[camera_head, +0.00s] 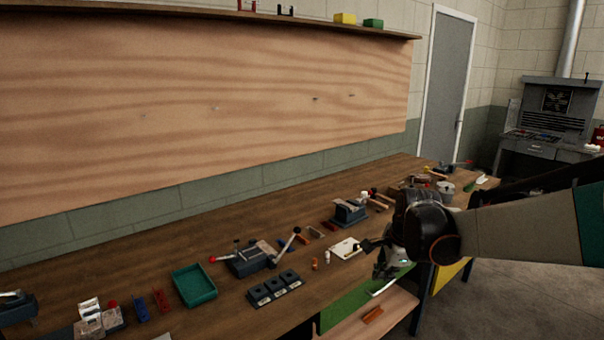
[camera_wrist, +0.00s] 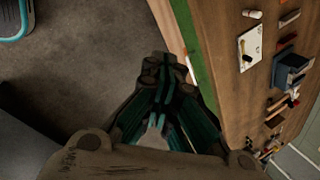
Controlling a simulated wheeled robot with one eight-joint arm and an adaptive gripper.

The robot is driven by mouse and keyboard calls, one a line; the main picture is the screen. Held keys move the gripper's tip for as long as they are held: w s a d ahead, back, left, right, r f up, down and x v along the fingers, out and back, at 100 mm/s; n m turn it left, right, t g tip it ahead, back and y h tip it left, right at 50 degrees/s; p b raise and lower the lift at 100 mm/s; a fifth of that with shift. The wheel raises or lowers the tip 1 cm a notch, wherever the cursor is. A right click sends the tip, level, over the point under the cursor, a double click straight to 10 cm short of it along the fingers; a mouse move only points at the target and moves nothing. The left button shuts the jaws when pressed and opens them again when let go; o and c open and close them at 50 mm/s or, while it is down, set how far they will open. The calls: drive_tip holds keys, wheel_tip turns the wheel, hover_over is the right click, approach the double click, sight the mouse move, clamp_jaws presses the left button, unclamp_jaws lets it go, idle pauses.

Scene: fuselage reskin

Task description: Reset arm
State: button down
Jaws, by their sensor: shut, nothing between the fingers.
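My arm reaches in from the right in the head view. My gripper (camera_head: 379,266) hangs beside the front edge of the wooden workbench (camera_head: 330,285), near a white plate. In the wrist view my gripper (camera_wrist: 166,68) points away from the camera, its fingers together and empty. Below it there is dark floor (camera_wrist: 90,75) on the left and the bench edge on the right.
The bench holds a teal tray (camera_head: 195,284), a black three-part block (camera_head: 274,288), a clamp fixture (camera_head: 247,260), a white plate (camera_head: 345,248) and a blue-grey vise (camera_head: 350,212). A lower shelf (camera_head: 375,315) juts out below my gripper. Open floor lies to the right.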

drive_tip(key=s+r+n+t, duration=0.1)
drive_tip(key=s+r+n, duration=0.3)
drive_tip(key=s, duration=0.3)
drive_tip(key=s+r+n+t, duration=0.1)
drive_tip(key=s+r+n, duration=0.2)
drive_tip(key=s+n, duration=0.35)
drive_tip(key=s+f+n+t+h, duration=0.1)
drive_tip(key=s+n, duration=0.6)
drive_tip(key=s, duration=0.7)
drive_tip(key=shift+s+a+f, duration=0.35)
drive_tip(key=shift+f, duration=0.1)
drive_tip(key=shift+n, duration=0.25)
